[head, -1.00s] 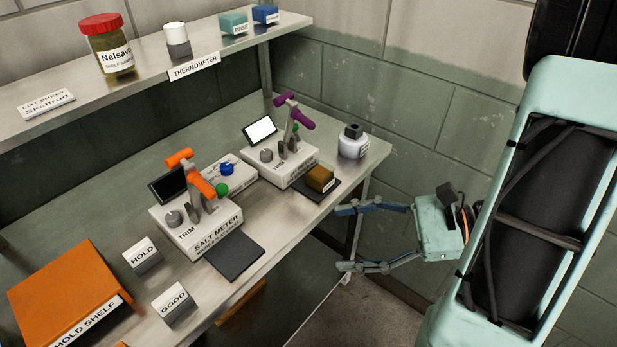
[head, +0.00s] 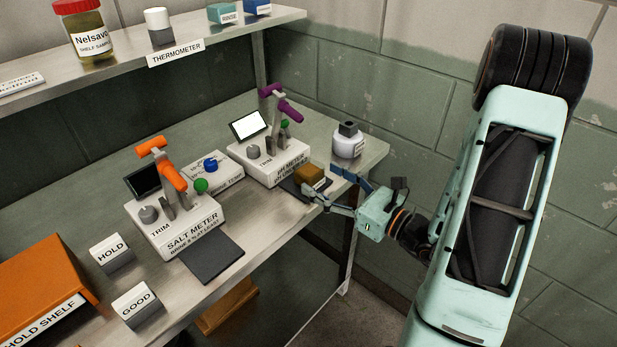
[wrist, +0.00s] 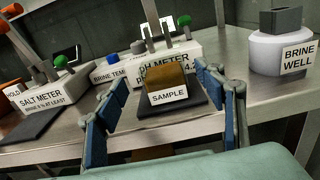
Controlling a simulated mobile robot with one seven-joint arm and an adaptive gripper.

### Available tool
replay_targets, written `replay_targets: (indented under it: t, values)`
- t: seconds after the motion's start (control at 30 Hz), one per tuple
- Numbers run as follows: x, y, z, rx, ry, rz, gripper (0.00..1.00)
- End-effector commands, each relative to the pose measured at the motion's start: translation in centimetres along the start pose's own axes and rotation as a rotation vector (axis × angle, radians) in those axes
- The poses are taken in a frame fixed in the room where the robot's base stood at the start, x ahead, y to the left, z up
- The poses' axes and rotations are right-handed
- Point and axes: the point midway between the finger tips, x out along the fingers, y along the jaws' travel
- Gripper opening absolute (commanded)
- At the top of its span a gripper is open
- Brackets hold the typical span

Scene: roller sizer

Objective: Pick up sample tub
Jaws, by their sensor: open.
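The sample tub (head: 309,176) is a small brown block with a white label. In the wrist view the tub (wrist: 165,79) shows its "SAMPLE" label, upright on a dark pad (wrist: 190,98) in front of the pH meter (wrist: 170,60). My gripper (head: 326,183) is at the bench's right front edge, close to the tub. In the wrist view its blue-padded fingers (wrist: 155,112) are spread wide, with the tub ahead between them. The fingers hold nothing. Whether a finger touches the tub cannot be told.
The brine well (head: 348,140) stands right of the tub. The salt meter (head: 175,225) with its dark pad (head: 208,258), the HOLD block (head: 112,252), the GOOD block (head: 136,302) and the orange hold shelf (head: 40,275) are to the left. A shelf (head: 200,52) runs above.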

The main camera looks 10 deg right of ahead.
Motion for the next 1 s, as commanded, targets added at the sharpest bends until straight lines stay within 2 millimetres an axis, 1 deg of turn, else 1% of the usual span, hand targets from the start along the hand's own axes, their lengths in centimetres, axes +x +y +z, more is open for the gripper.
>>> replay_targets:
  t: [0.13, 0.3, 0.4, 0.5, 0.67, 0.77, 1.0]
  values:
    - [1.5, 0.0, -0.1, -0.001, -0.001, 0.004, 0.64]
    - [4.1, -0.2, -0.2, -0.003, -0.001, 0.005, 0.64]
    - [5.0, -0.2, -0.3, -0.002, 0.000, 0.003, 0.64]
    - [5.4, -0.3, -0.3, -0.001, 0.001, 0.001, 0.64]
    - [5.3, -0.3, -0.3, -0.001, 0.000, 0.001, 0.64]
    - [5.3, -0.3, -0.3, -0.001, 0.000, 0.001, 0.55]
    - [5.3, -0.3, -0.3, -0.002, 0.000, 0.001, 0.28]
